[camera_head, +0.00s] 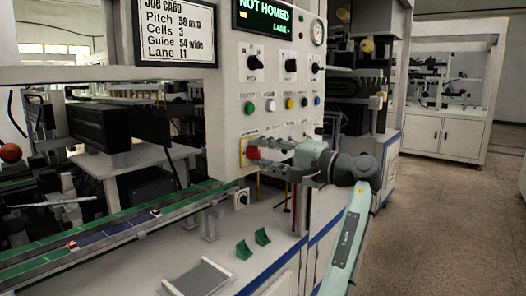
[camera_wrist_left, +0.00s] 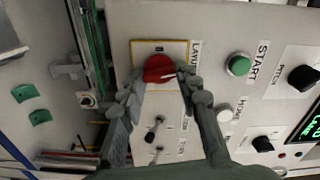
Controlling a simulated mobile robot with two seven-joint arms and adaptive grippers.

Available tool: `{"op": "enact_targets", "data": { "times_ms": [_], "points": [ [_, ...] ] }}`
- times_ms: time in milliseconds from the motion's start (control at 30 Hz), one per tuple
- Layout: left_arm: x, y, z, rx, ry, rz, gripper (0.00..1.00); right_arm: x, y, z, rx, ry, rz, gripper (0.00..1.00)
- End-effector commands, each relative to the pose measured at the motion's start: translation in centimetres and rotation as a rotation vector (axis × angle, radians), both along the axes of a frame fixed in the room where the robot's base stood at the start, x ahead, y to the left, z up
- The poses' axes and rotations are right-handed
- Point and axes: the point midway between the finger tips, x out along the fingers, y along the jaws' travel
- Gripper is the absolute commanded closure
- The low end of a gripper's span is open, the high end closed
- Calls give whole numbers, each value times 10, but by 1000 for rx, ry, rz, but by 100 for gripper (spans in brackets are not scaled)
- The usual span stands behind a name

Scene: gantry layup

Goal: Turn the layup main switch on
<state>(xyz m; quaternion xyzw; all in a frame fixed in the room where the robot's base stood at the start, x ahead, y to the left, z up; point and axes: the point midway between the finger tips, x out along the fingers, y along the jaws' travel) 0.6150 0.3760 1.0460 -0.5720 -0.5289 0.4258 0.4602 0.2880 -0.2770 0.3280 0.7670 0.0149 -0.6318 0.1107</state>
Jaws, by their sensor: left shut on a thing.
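The layup main switch is a red knob (camera_head: 253,153) on a yellow-edged plate, low on the white control panel (camera_head: 228,112). In the left wrist view the red knob (camera_wrist_left: 159,69) sits mid-plate, beside partly hidden lettering. My left gripper (camera_head: 262,148) reaches the knob from the right in the head view. In the wrist view its two grey fingers (camera_wrist_left: 160,86) are on either side of the knob, shut on it. The fingers hide the knob's sides, and I cannot tell which position it points to. My right gripper is in neither view.
Above the switch are a row of coloured buttons (camera_head: 270,104), black selector knobs (camera_head: 255,62) and a display (camera_head: 263,16) reading NOT HOMED. Below, green blocks (camera_head: 262,236) and a grey tray (camera_head: 199,279) sit on the bench. Open floor (camera_head: 438,215) lies to the right.

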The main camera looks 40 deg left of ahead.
Motion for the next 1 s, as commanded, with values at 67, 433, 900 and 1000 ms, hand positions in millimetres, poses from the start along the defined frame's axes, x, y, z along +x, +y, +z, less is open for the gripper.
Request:
{"op": "enact_targets", "data": {
  "times_ms": [67,433,900,1000],
  "points": [
    [0,0,-1,4,52,-1,97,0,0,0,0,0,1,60],
    [0,0,-1,16,206,-1,97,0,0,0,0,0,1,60],
    [0,-1,-2,18,233,-1,97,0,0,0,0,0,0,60],
    [0,-1,-2,18,233,-1,67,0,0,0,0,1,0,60]
  ]
}}
